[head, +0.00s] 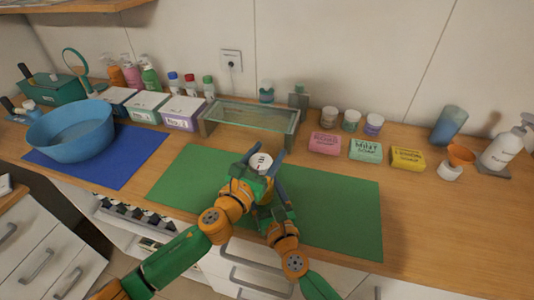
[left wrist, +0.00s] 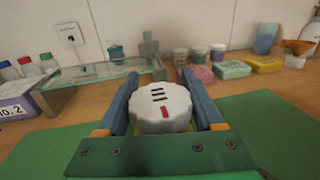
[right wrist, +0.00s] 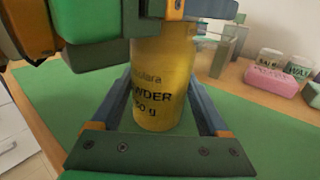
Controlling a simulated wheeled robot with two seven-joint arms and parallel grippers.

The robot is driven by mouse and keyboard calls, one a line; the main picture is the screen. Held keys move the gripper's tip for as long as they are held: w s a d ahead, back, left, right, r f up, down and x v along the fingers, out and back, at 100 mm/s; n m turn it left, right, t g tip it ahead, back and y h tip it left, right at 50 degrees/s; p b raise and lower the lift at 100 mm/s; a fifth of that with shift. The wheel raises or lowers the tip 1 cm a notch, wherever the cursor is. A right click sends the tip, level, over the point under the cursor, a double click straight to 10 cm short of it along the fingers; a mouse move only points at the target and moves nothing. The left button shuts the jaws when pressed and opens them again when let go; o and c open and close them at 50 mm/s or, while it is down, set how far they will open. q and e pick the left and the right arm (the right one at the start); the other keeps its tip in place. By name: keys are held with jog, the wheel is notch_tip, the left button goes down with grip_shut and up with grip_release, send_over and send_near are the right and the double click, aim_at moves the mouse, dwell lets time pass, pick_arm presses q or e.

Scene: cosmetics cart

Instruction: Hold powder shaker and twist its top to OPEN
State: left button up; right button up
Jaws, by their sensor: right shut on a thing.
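The powder shaker (right wrist: 162,90) is a yellow bottle with dark lettering reading "WDER", seen in the right wrist view. It has a white ridged top with dark slots and a red mark (left wrist: 162,108), seen in the left wrist view. My right gripper (right wrist: 162,100) is shut on the yellow body from the sides. My left gripper (head: 265,160) is at the top, with one blue finger on each side of it. Whether its fingers press on the top is not clear. In the head view my grippers hide the shaker's body.
A green mat (head: 340,215) lies below my grippers. A glass-topped stand (head: 250,115) is just behind. Pink (head: 325,143), mint (head: 365,150) and yellow (head: 407,159) soap boxes are to the right. A blue basin (head: 70,130) stands on a blue mat at left. The right counter front is clear.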

pick_arm(q)
jog(key=shift+c, duration=1.3)
jog(key=n+t+y, duration=0.1)
jog(key=y, duration=0.1)
jog(key=n+y, duration=0.2)
jog(key=shift+w+a+t, duration=0.1)
jog(key=shift+a+t, duration=0.25)
jog(key=shift+t, duration=0.05)
jog(key=o, duration=1.4)
notch_tip(320, 180, up, 10)
jog(key=shift+r, duration=0.1)
